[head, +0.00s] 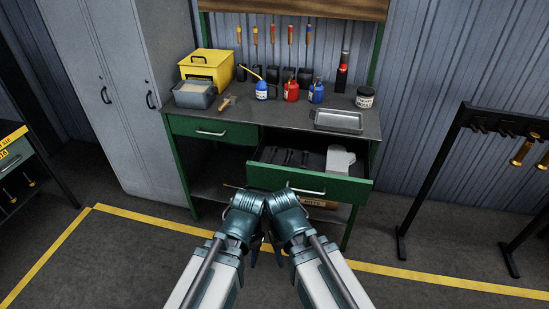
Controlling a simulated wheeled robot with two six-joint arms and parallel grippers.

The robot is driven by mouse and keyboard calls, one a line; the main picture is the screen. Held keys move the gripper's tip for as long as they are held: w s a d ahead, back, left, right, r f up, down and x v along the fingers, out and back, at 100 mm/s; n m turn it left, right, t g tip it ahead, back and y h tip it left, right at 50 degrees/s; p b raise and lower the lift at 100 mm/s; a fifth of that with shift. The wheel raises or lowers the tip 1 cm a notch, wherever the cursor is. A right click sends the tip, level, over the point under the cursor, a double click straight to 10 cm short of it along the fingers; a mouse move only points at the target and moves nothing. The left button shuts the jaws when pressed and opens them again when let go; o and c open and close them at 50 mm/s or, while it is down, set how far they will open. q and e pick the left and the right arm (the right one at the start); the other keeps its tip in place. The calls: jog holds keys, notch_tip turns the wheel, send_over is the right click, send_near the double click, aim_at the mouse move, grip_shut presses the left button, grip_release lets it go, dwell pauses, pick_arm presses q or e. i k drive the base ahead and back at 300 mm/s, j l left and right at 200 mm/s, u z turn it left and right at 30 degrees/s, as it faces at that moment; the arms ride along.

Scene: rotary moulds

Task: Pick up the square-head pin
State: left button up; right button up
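No pin can be clearly told as square-headed. Brass-coloured pieces (520,151) hang on the black rack (466,117) at the right edge; their head shape is too small to tell. Small brass-tipped items (29,180) stand on the lower shelf at the far left, also too small to identify. My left gripper (255,250) and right gripper (278,252) are close together in front of the workbench, low in the middle. Both are mostly hidden by my own wrists, so their finger opening does not show. Neither is near the brass pieces.
The green workbench (290,127) has its right drawer (310,183) pulled out towards me, with dark items and a pale object (340,159) inside. A toolbox (208,65), oil cans, a jar and a metal tray (338,121) stand on top.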

aim_at(273, 149)
jog(key=i+l+z, duration=0.15)
jog(key=z, duration=0.35)
jog(key=i+z, duration=0.35)
jog(key=z, duration=0.15)
